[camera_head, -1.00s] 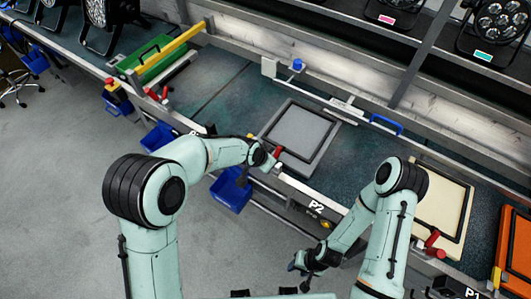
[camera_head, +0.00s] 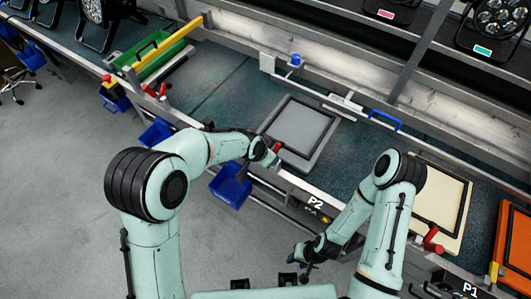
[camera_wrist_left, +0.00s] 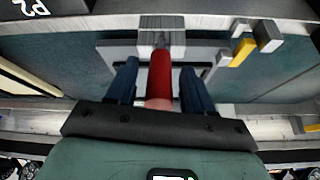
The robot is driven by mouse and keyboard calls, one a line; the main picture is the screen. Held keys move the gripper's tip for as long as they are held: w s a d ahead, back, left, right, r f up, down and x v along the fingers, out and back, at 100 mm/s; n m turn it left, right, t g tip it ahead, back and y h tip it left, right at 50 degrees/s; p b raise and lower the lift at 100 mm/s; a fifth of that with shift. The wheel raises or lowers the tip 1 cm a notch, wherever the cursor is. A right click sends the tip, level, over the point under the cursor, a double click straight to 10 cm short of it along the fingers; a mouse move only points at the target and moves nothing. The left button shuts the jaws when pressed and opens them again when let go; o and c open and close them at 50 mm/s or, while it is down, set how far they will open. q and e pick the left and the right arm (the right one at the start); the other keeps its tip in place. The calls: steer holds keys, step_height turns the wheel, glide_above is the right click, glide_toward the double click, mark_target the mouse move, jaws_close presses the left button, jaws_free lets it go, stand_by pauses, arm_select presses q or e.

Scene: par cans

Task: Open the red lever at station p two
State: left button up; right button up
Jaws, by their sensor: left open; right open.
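The red lever (camera_head: 277,148) at station P2 stands at the front edge of the bench, beside the grey framed plate (camera_head: 300,131). In the left wrist view the red lever (camera_wrist_left: 159,74) lies between the two dark blue fingers of my left gripper (camera_wrist_left: 161,88), with a visible gap on each side. My left gripper (camera_head: 268,155) is open around the lever; its fingertips are small and partly hidden in the head view. The P2 label (camera_head: 315,203) is on the bench front. My right gripper (camera_head: 305,262) is open and empty, over the floor in front of the bench.
A blue bin (camera_head: 230,186) hangs from the bench front below my left forearm. Another red lever (camera_head: 432,239) stands at the right by a cream framed plate (camera_head: 443,200). A blue handle (camera_head: 385,120) is at the back rail. Bare bench lies left of the grey plate.

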arm_select(q)
steer(key=v, duration=1.3)
steer(key=shift+r, duration=0.15)
steer(key=shift+a, duration=0.15)
steer(key=s+a+f+n+g, duration=0.1)
steer(key=s+a+f+n, duration=0.15)
steer(key=f, duration=0.55)
steer(key=s+a+f+n+g, duration=0.1)
steer(key=s+a+f+n, duration=0.15)
steer(key=f, duration=0.65)
steer(key=s+a+f+n+g, duration=0.1)
steer(key=s+a+f, duration=0.25)
steer(key=f, duration=0.45)
steer(key=s+a+f+n+g, duration=0.2)
steer(key=s+f+n, duration=0.5)
steer(key=s+f, duration=0.4)
steer(key=s+a, duration=0.1)
steer(key=s, duration=0.5)
steer(key=shift+n, duration=0.3)
steer(key=shift+w+f, duration=0.1)
steer(key=shift+f, duration=0.05)
steer(key=shift+c, duration=0.9)
steer(key=shift+w, duration=0.1)
